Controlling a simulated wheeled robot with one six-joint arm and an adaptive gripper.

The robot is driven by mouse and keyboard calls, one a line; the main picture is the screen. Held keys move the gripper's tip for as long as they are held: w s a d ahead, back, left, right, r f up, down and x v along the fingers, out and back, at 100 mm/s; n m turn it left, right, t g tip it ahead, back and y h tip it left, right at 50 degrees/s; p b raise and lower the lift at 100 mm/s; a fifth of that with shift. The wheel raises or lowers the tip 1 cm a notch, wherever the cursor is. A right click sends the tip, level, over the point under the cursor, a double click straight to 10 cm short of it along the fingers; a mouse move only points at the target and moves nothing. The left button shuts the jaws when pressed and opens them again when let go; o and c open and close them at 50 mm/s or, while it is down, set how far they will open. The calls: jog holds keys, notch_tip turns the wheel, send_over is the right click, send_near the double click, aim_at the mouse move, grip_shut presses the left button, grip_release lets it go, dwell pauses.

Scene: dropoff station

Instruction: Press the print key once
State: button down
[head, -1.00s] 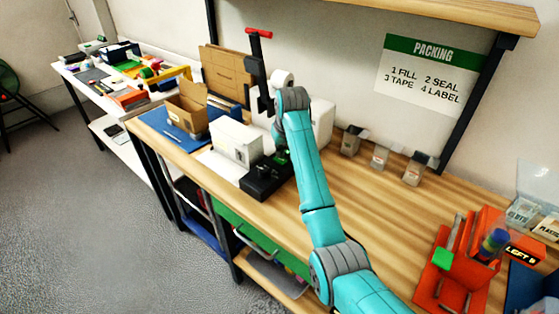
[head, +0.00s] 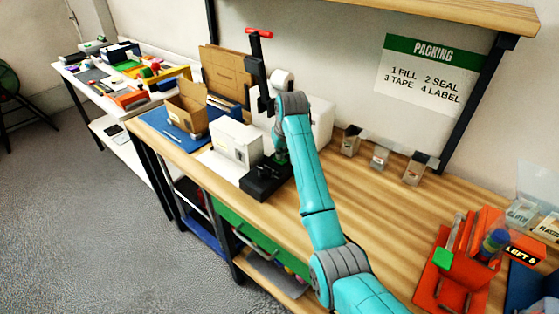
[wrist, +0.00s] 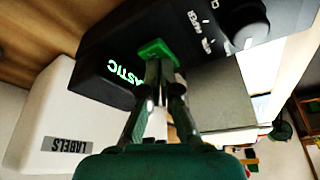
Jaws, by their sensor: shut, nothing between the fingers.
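A black label device (head: 262,182) stands near the front edge of the wooden bench, beside a white boxy unit (head: 237,143). In the wrist view, its black casing (wrist: 105,62) carries a green key (wrist: 157,49), lit green letters ending in "ASTIC", and a round dial (wrist: 240,22) with white markings. No print lettering is readable on the key. My gripper (wrist: 163,70) is shut and empty, its fingertips at the lower edge of the green key in the picture. I cannot tell whether they touch or press it. In the head view my arm partly hides the gripper (head: 279,160).
A white box marked LABELS (wrist: 50,125) is close to the fingers in the wrist view. A dark upright stand with a red handle (head: 258,75) and a white roll (head: 283,79) stand behind.

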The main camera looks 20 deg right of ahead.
jog(key=shift+f, duration=0.2)
jog(key=shift+r, duration=3.55)
